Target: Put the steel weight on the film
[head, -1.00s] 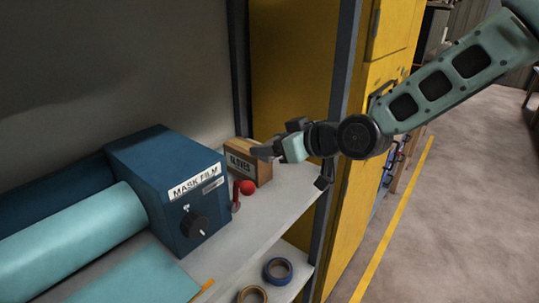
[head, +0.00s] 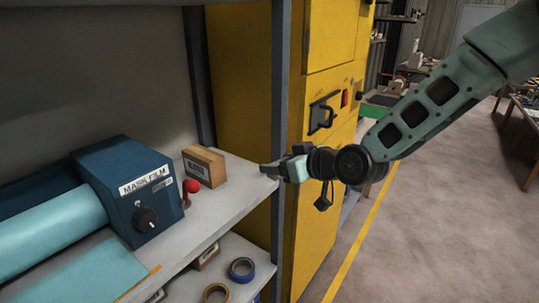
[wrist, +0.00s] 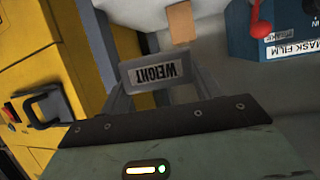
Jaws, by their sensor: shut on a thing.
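The steel weight (wrist: 153,78) is a grey block with a WEIGHT label, upside down in the wrist view. My gripper (head: 272,170) is shut on it, with a finger on each side; in the head view the weight is hard to tell from the fingers. They are at the right end of the shelf, by the blue-grey post. The film (head: 80,272) is a teal sheet lying on the shelf at lower left, well left of my gripper. It runs down from a teal roll (head: 45,232), and the frame cuts it off.
A blue MASK FILM box (head: 122,185) with a black knob and a red-knobbed lever (head: 190,187) stand between film and gripper. A cardboard carton (head: 204,166) sits behind. Tape rolls (head: 241,268) lie on the lower shelf. A yellow cabinet (head: 325,230) stands right of the post.

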